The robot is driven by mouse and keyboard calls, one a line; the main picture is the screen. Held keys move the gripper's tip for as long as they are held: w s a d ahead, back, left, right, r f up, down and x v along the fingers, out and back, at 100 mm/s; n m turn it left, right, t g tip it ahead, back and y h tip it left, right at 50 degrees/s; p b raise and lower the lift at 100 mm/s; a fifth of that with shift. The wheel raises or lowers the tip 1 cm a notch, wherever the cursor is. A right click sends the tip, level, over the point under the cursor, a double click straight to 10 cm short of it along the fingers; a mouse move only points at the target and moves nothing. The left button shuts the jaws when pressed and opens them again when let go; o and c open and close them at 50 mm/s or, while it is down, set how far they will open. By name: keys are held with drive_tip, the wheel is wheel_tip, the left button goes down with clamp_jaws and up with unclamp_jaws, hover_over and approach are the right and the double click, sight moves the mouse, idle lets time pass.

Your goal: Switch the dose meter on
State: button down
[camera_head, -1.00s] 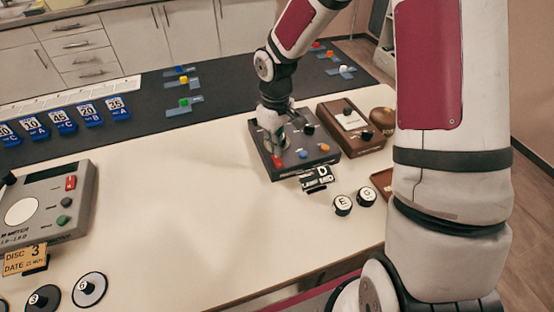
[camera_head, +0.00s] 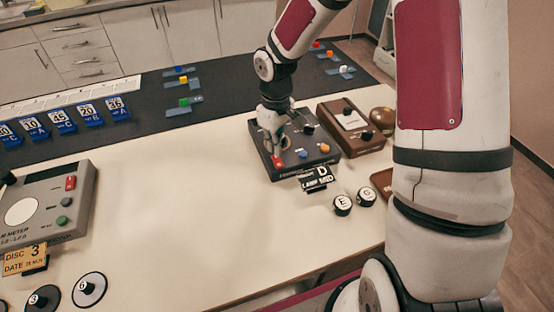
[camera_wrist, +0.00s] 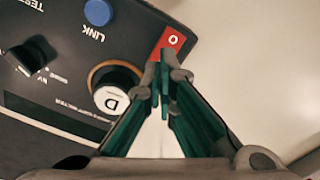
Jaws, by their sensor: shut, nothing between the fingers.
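A dark box-shaped meter (camera_head: 258,134) stands at the table's back right; it also shows in the wrist view (camera_wrist: 60,85), its name only partly legible. It has a red switch (camera_wrist: 172,42) marked O near its edge, a blue LINK button (camera_wrist: 97,12), a black knob (camera_wrist: 30,55) and a white-topped knob (camera_wrist: 112,97) marked D. My gripper (camera_wrist: 164,78) is shut and empty, its fingertips at the end of the red switch. I cannot tell whether they touch it. In the head view my gripper (camera_head: 275,149) is over the box's front left, by the red switch (camera_head: 277,161).
A grey meter (camera_head: 45,205) with its own red switch stands at left. A brown box (camera_head: 373,144) stands right of the dark box. A black tag (camera_head: 315,180) and round pieces E (camera_head: 342,205) and G (camera_head: 366,196) lie in front. The table's middle is clear.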

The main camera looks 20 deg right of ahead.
drive_tip(key=shift+f+b, duration=0.6)
drive_tip(key=shift+f, duration=0.5)
idle(0.6)
drive_tip(key=shift+r+p, duration=2.1)
drive_tip(key=shift+r, duration=1.4)
drive_tip(key=shift+r, duration=0.1)
wheel_tip(320, 180, up, 10)
drive_tip(key=f+m+t+h, duration=0.1)
hover_over(276, 157)
drive_tip(key=s+d, duration=0.1)
drive_tip(key=s, duration=0.3)
drive_tip(key=s+r+m+t, duration=0.2)
drive_tip(key=s+r+m, duration=0.1)
drive_tip(key=s+r, duration=0.95)
drive_tip(key=s+r+m+t+y, duration=0.1)
drive_tip(key=s+r+m+t, duration=0.1)
drive_tip(key=s, duration=0.8)
drive_tip(key=shift+a, duration=0.4)
drive_tip(key=shift+w, duration=0.15)
